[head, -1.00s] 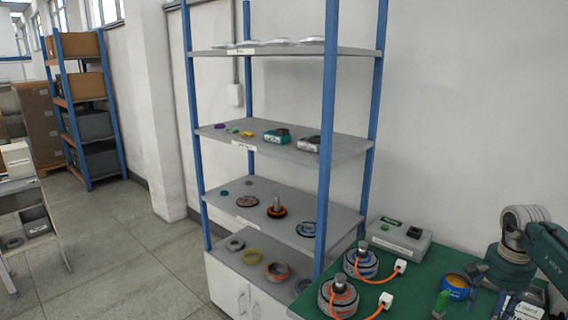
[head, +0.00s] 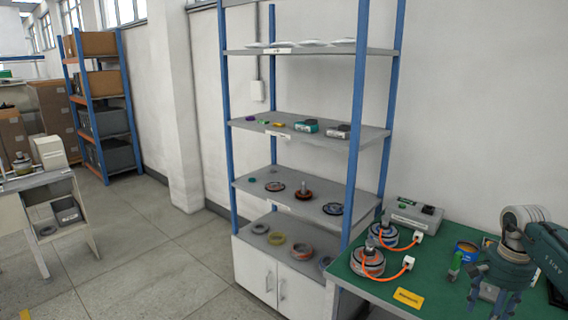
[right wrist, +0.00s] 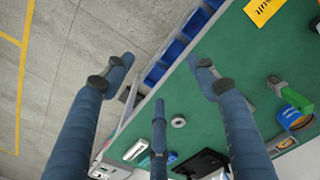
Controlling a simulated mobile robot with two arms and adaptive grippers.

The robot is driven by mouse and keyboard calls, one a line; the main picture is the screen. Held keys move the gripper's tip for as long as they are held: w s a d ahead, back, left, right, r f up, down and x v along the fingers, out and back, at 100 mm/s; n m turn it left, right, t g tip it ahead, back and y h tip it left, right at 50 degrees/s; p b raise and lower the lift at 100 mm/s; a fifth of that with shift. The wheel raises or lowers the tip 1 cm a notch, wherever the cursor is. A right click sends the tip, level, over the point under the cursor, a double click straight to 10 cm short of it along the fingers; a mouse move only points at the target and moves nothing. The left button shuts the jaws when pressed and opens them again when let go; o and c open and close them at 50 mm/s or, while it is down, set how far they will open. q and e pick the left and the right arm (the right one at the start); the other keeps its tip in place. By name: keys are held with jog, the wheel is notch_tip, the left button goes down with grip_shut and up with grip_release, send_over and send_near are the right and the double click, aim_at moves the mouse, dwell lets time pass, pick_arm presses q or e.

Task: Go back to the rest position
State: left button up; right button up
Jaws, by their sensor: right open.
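My right gripper (head: 488,292) hangs fingers down over the right part of the green workbench (head: 345,285) in the head view. In the right wrist view, the three dark blue fingers of my right gripper (right wrist: 160,85) are spread with nothing between them. Floor tiles and the bench edge show past the fingertips. Two hub motors with orange cables, a front one (head: 367,262) and a rear one (head: 383,236), stand on the bench left of the gripper and apart from it. My left gripper is in neither view.
A grey tester box (head: 413,215) stands at the bench's back. A blue tape roll (head: 466,250), a green-handled tool (head: 455,264) and a yellow label (head: 408,298) lie near my gripper. A blue-post shelf (head: 357,120) holds motor parts. Open floor lies left.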

jog(key=w+a+f+m+t+y, duration=0.2)
jog(key=a+f+m+t+y, duration=0.25)
jog(key=a+f+m, duration=0.85)
jog(key=w+a+f+m+t+y, duration=0.25)
jog(key=a+f+m+y, duration=0.55)
jog(key=a, duration=0.9)
jog(key=s+d+f+m+t+h, duration=0.1)
jog(key=s+d+f+m+h, duration=0.3)
jog(key=s+f+m, duration=0.65)
jog(key=s+d+f+m+t+h, duration=0.1)
jog(key=s+d+f+m+h, duration=0.1)
jog(key=s+f+m+h, duration=0.8)
jog(key=s+f+m+g, duration=0.2)
jog(key=s+f+m, duration=0.3)
jog(key=s, duration=0.6)
jog(key=s+a+f+m+g+y, duration=0.1)
jog(key=s+f+m+g, duration=0.2)
jog(key=s, duration=0.8)
jog(key=s+a+f+m+g, duration=0.1)
jog(key=s+f+m+g, duration=0.2)
jog(key=s+f+m, duration=0.4)
jog(key=s+f, duration=0.1)
jog(key=s, duration=0.3)
jog(key=shift+s, duration=0.4)
jog(key=shift+y, duration=0.25)
